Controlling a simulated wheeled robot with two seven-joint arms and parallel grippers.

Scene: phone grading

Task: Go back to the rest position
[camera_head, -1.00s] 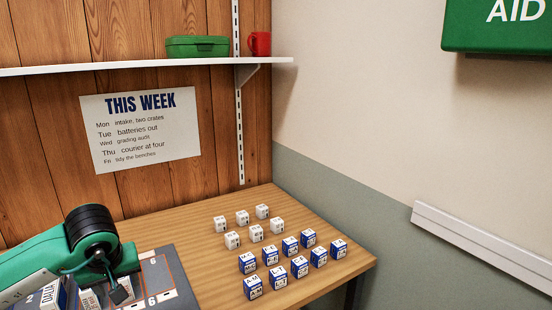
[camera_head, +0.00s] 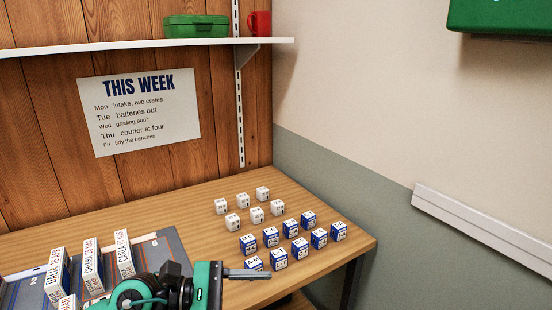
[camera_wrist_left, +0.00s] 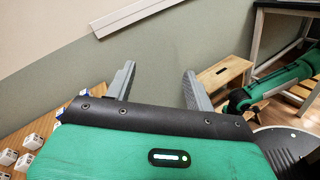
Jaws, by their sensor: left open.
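My left gripper (camera_head: 250,274) is at the bottom middle of the head view, beside the nearest blue-and-white cubes, with its arm in green and black. In the left wrist view its two grey fingers (camera_wrist_left: 158,85) are spread apart with nothing between them, facing the wall. My right gripper does not show in the head view. In the left wrist view a green and black arm part (camera_wrist_left: 262,88) of mine is at the right.
Several white cubes (camera_head: 256,215) and blue-and-white cubes (camera_head: 299,247) stand in rows on the wooden bench (camera_head: 185,203). Upright labelled boxes (camera_head: 92,265) stand on a grey numbered mat (camera_head: 173,250) at the left. A wooden stool (camera_wrist_left: 222,72) stands below, right of the fingers in the wrist view.

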